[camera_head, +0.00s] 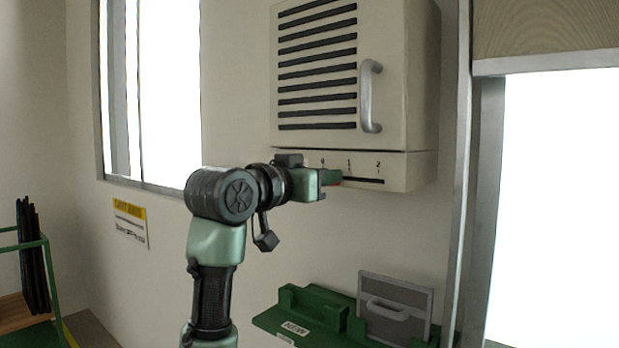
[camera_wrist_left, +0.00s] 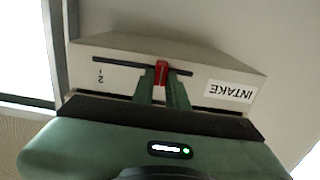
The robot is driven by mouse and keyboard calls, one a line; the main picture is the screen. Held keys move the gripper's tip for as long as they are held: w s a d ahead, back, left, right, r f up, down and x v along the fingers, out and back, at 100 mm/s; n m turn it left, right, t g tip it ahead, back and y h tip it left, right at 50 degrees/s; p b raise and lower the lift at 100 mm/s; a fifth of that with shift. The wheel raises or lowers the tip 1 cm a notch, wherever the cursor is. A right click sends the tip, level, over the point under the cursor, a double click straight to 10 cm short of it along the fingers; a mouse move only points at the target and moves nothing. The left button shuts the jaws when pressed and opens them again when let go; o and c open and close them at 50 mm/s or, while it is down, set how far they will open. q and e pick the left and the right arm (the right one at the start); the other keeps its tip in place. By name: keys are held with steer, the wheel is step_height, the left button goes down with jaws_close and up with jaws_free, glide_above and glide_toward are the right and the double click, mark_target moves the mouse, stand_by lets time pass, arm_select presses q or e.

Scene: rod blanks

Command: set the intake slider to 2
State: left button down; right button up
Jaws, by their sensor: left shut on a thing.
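The intake slider is a red knob (camera_wrist_left: 161,73) in a dark slot on the underside lip of a white wall cabinet (camera_head: 408,172). My left gripper (camera_wrist_left: 163,92) is shut on the red knob, with one green finger on each side of it. In the head view the left gripper (camera_head: 328,180) covers the slot's left part and most of the knob. The marks 0, 1 and 2 (camera_head: 378,163) stand above the slot. The knob is well short of the 2, toward the 0 end; its exact mark is hidden. An INTAKE label (camera_wrist_left: 230,91) shows beside the slot.
The cabinet door has dark louvres and a grey handle (camera_head: 368,95) above the slider. Below stand a green shelf (camera_head: 275,322) and a grey panel with a handle (camera_head: 397,300). A metal post (camera_head: 463,180) is at the right. The slot toward 2 is clear.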

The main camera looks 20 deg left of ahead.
mark_target(382, 178)
arm_select(q)
steer(key=s+d, duration=0.1)
steer(key=d, duration=0.1)
steer(key=s+d, duration=0.1)
steer(key=d, duration=0.2)
steer(key=s+d, duration=0.1)
steer(key=d, duration=0.2)
steer(key=shift+d, duration=0.2)
steer(key=shift+a, duration=0.1)
steer(key=c, duration=1.6)
jaws_free()
steer(key=shift+c, duration=0.2)
steer(key=shift+o, duration=1.2)
steer(key=shift+s+d, duration=0.1)
steer(key=shift+d, duration=0.15)
